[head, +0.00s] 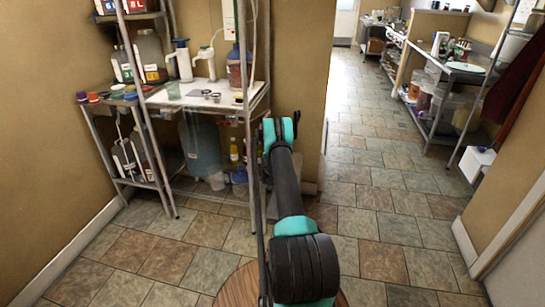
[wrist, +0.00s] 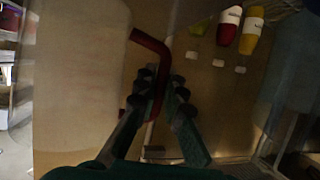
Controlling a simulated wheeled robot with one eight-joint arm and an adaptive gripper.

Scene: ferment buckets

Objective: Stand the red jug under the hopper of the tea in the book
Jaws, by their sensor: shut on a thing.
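My gripper (wrist: 158,88) is shut on a bent red handle (wrist: 152,44) in the wrist view. The handle runs down between the two fingers. A large pale, cloudy body (wrist: 80,85) fills the left beside the handle; I cannot tell for sure that the two are joined. In the head view my arm reaches forward toward the metal shelf unit, and the gripper and the handle are hidden there. I cannot make out a book or tell which thing is a hopper.
A large bluish container (head: 200,145) stands below. Red (wrist: 228,26) and yellow (wrist: 251,30) shapes show in the wrist view. The tiled floor at right is clear.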

